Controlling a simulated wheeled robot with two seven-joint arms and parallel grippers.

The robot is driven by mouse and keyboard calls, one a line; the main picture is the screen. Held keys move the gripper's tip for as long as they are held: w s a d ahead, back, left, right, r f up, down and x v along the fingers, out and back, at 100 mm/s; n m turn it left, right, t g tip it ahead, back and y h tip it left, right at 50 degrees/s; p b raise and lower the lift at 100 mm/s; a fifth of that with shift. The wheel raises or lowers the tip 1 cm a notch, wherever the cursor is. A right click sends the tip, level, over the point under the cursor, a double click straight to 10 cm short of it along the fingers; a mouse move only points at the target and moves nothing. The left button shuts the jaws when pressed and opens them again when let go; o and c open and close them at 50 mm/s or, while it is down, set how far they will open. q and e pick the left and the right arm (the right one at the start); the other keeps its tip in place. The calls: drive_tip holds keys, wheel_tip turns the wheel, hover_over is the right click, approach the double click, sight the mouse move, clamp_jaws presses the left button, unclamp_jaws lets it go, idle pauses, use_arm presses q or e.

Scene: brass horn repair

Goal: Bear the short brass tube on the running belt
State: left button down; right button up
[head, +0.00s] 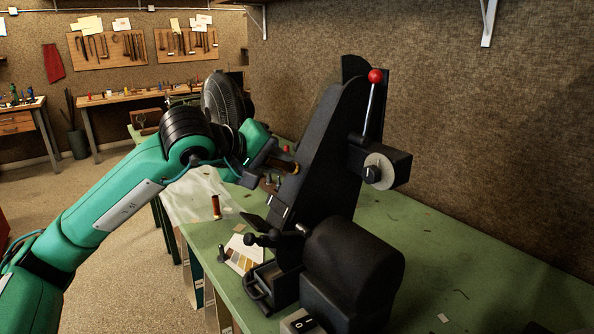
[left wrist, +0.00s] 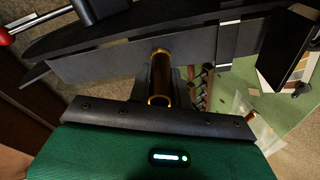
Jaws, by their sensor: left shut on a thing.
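The short brass tube (left wrist: 160,78) is held in my left gripper (head: 276,159), which is shut on it. In the left wrist view its near end is an open ring, and its far end is at the dark face of the belt grinder (left wrist: 120,68). I cannot tell whether they touch. In the head view the tube is mostly hidden by the gripper, beside the sloping belt grinder (head: 318,150). Belt motion cannot be told from these frames. My right gripper is not in view.
The grinder has a red-knobbed lever (head: 375,77), a round dial (head: 378,170) and a dark motor housing (head: 352,265). The bench right of the grinder is mostly clear.

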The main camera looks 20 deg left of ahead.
use_arm(q)
drive_tip(key=shift+w+d+f, duration=0.2)
drive_tip(key=shift+w, duration=0.15)
idle(0.3)
drive_tip(key=shift+b, duration=0.55)
idle(0.6)
drive_tip(key=v, duration=0.7)
drive_tip(key=shift+w+a, duration=0.3)
drive_tip(key=shift+a, duration=0.05)
drive_tip(key=shift+r, duration=0.15)
